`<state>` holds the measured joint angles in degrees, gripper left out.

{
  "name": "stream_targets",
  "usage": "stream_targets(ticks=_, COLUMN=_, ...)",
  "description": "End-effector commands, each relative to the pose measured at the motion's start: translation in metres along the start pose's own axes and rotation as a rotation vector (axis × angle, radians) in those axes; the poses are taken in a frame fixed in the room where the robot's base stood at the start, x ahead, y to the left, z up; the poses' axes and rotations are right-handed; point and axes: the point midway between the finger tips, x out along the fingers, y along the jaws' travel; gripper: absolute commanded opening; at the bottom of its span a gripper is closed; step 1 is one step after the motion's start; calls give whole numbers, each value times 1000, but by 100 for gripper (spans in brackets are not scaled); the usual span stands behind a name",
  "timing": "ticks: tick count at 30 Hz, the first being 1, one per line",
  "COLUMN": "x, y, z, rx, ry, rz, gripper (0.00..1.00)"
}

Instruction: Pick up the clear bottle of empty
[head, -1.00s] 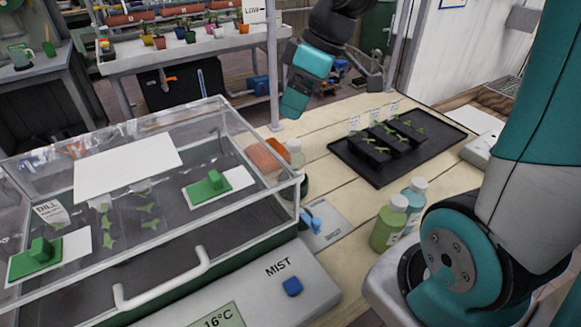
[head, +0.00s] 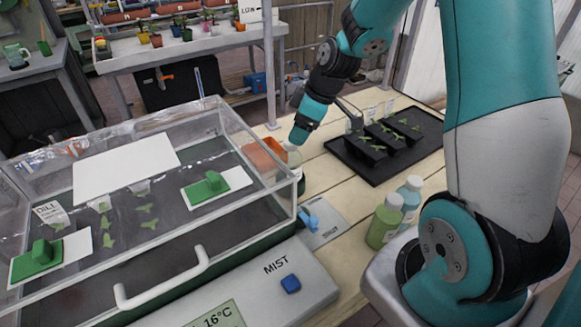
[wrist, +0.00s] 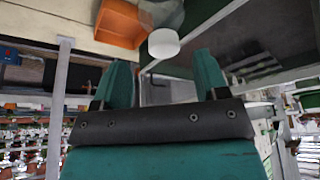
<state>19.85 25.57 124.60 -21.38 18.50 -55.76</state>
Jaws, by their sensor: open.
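The clear bottle (head: 294,157) stands on the wooden table just beyond the right end of the glass-lidded case, partly hidden by the case's edge and my gripper. My gripper (head: 326,132) is open and empty above the table, its teal finger close over the bottle. In the wrist view a clear bottle with a white cap (wrist: 164,43) lies ahead of the open fingers (wrist: 163,72), between them from side to side. The cap appears apart from both fingers.
The glass case (head: 250,213) fills the left. An orange box (head: 272,146) is beside the bottle, also in the wrist view (wrist: 118,22). A black seedling tray (head: 375,172) lies right. A green bottle (head: 385,226) and a blue bottle (head: 410,196) stand nearer my arm.

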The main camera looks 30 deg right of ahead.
Motion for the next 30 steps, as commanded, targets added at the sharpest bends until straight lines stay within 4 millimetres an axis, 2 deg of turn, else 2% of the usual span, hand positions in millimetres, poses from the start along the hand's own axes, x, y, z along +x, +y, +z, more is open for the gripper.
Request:
stream_targets(ticks=10, x=45, y=-5, z=-5, rx=0, ry=-1, rz=-3, gripper=67)
stream_targets(ticks=19, x=51, y=-4, z=-5, rx=0, ry=0, rz=0, gripper=67)
stream_targets(ticks=27, x=51, y=-4, z=-4, rx=0, ry=0, rz=0, gripper=5)
stream_targets(ticks=30, x=51, y=-4, z=-4, rx=0, ry=0, rz=-1, gripper=2)
